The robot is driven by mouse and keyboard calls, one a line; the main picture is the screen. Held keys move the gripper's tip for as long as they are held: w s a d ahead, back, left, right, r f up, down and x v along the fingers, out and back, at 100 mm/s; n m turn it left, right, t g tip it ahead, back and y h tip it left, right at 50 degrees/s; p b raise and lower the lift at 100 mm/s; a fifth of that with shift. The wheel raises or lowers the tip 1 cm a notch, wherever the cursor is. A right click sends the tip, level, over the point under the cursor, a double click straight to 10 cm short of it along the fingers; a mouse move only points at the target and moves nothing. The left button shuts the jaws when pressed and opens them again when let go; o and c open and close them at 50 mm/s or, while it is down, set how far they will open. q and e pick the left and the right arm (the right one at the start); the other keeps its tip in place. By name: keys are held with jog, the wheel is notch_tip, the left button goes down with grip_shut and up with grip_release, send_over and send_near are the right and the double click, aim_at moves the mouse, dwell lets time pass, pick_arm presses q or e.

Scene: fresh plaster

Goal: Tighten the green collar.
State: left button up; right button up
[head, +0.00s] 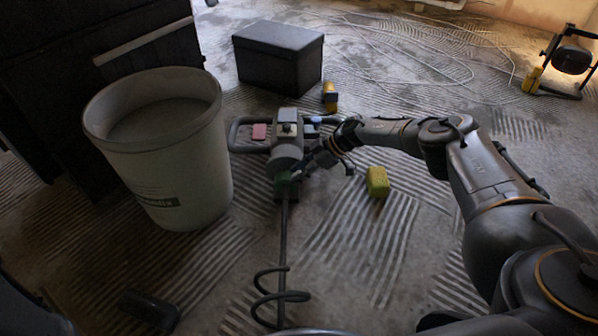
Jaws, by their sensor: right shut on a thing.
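The paddle mixer (286,150) lies on the floor in the middle of the head view, with its loop handles out to both sides and a red patch on the left part. The green collar (284,186) is at the lower end of its grey body, where the dark shaft (283,235) begins. The shaft runs toward me and ends in a spiral. My right gripper (291,177) reaches in from the right and is shut on the green collar, whose far side is partly hidden by the fingers. My left gripper does not show.
A large pale bucket (180,180) stands close to the mixer's left. A black box (278,58), a yellow-and-black item (330,97) and a yellow sponge (377,181) are nearby. A work lamp (566,60) stands at far right, with cable across the back floor.

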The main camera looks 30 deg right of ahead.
aim_at(286, 175)
jog(key=shift+w+a+r+g+h+p, duration=0.2)
jog(key=shift+a+r+g+h+p, duration=0.35)
jog(key=shift+p, duration=1.2)
jog(key=shift+w+a+r+g+h+p, duration=0.2)
jog(key=shift+h+p, duration=0.55)
jog(key=shift+p, duration=0.95)
jog(key=shift+a+h+p, duration=0.15)
jog(key=shift+h+p, duration=0.15)
jog(key=shift+w+a+g+h, duration=0.1)
jog(key=shift+a+g+h, duration=0.05)
jog(key=shift+g+h, duration=0.25)
jog(key=shift+w+a+f, duration=0.1)
jog(key=shift+w+a+g+h, duration=0.15)
jog(key=shift+a+g+h, duration=0.25)
jog(key=shift+h, duration=0.5)
jog(key=shift+d+b, duration=0.1)
jog(key=shift+b, duration=0.2)
jog(key=o, duration=0.8)
